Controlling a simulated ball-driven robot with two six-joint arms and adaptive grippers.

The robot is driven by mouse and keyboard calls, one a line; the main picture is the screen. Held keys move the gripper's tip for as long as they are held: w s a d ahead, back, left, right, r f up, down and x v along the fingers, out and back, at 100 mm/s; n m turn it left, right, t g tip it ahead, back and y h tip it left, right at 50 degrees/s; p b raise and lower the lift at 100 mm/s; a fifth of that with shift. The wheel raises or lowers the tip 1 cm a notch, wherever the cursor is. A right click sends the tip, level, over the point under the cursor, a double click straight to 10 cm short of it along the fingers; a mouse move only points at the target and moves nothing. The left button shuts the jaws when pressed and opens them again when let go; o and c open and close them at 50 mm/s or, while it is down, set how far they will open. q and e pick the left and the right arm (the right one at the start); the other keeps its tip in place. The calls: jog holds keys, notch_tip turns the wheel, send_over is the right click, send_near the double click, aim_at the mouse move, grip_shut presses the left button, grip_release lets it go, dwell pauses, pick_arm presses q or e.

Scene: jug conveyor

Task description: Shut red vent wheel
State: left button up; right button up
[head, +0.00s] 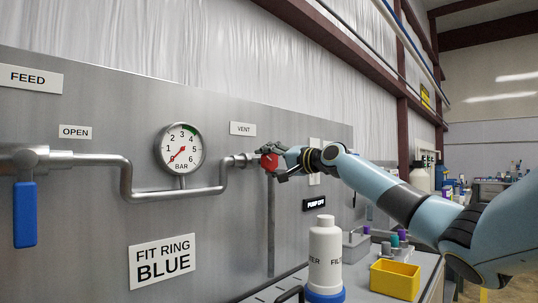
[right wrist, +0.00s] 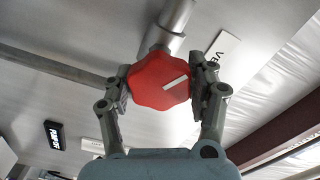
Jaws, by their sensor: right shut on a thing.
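The red vent wheel (head: 268,162) sits at the right end of the grey pipe, below the VENT label (head: 243,129). In the right wrist view the wheel (right wrist: 158,82) has a lobed rim and a white stripe slanting up to the right. My right gripper (head: 280,163) has its fingers on opposite sides of the wheel and is shut on it; it also shows in the right wrist view (right wrist: 160,88). In the head view the gripper hides part of the wheel. My left gripper is not in view.
A pressure gauge (head: 182,149) reads near 0 on the pipe. A blue-handled valve (head: 25,213) is at the far left. A white filter bottle (head: 325,252) and a yellow bin (head: 395,279) stand on the bench below my right arm.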

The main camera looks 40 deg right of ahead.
jog(key=m+p, duration=0.4)
jog(key=m, duration=0.2)
jog(key=shift+r+p, duration=0.1)
jog(key=shift+p, duration=0.3)
jog(key=m+p, duration=0.2)
jog(key=m, duration=0.1)
jog(key=shift+m, duration=0.3)
jog(key=shift+f+m+p, duration=0.25)
jog(key=shift+m+p, duration=0.6)
jog(key=shift+m, duration=0.25)
jog(key=o, duration=1.2)
jog(key=shift+d, duration=0.1)
jog(key=shift+s, duration=0.2)
jog(key=shift+s+d, duration=0.15)
jog(key=shift+s, duration=1.65)
jog(key=shift+s+d, duration=0.15)
jog(key=shift+s, duration=1.6)
